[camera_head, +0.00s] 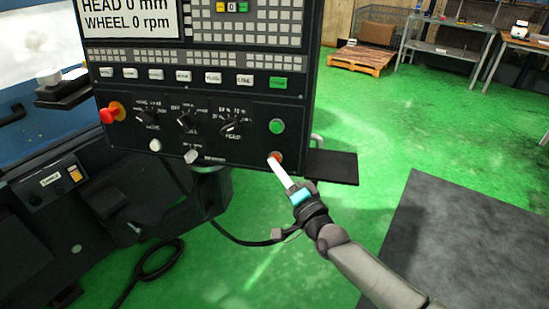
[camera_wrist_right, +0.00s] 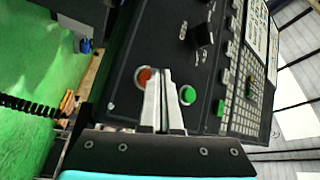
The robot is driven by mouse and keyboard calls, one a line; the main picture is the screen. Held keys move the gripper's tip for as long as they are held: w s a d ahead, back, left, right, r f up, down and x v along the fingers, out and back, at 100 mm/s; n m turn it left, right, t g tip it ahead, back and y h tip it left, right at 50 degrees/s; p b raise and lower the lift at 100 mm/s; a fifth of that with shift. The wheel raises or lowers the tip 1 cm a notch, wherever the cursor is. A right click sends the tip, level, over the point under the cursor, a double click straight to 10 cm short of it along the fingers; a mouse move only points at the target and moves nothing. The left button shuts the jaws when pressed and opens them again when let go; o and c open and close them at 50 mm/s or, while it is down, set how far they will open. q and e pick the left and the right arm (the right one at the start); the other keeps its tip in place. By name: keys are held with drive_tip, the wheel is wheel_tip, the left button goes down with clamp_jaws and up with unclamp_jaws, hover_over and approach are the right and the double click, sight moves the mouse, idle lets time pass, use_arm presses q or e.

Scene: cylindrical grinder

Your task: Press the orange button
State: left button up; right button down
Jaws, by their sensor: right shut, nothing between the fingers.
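The orange button (camera_wrist_right: 143,77) is a round button on the lower right of the dark control panel (camera_head: 200,90). In the head view only part of the orange button (camera_head: 275,158) shows, at the tip of my right gripper (camera_head: 275,164). My right gripper is shut and empty, its pale fingers pointing up at the panel. In the right wrist view the fingers (camera_wrist_right: 162,80) partly cover the button's right side. I cannot tell whether the tips touch it. A green button (camera_head: 277,126) sits just above it. My left gripper is not in view.
A red emergency knob (camera_head: 112,112) sticks out at the panel's left, with several black dials (camera_head: 187,123) beside it. A dark shelf (camera_head: 331,166) juts out right of the panel. A dark mat (camera_head: 455,245) lies on the open green floor. A pallet (camera_head: 362,58) stands behind.

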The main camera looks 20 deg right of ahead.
drive_tip(key=shift+s+a+r, duration=0.15)
drive_tip(key=shift+s+a, duration=0.05)
drive_tip(key=shift+s, duration=0.15)
drive_tip(key=s+p, duration=0.1)
drive_tip(key=s+a+p, duration=0.1)
drive_tip(key=s, duration=0.1)
drive_tip(key=s+a+p, duration=0.1)
drive_tip(key=shift+s+a+r+p, duration=0.15)
drive_tip(key=shift+a+r+p, duration=0.1)
drive_tip(key=shift+r+p, duration=0.15)
idle(0.6)
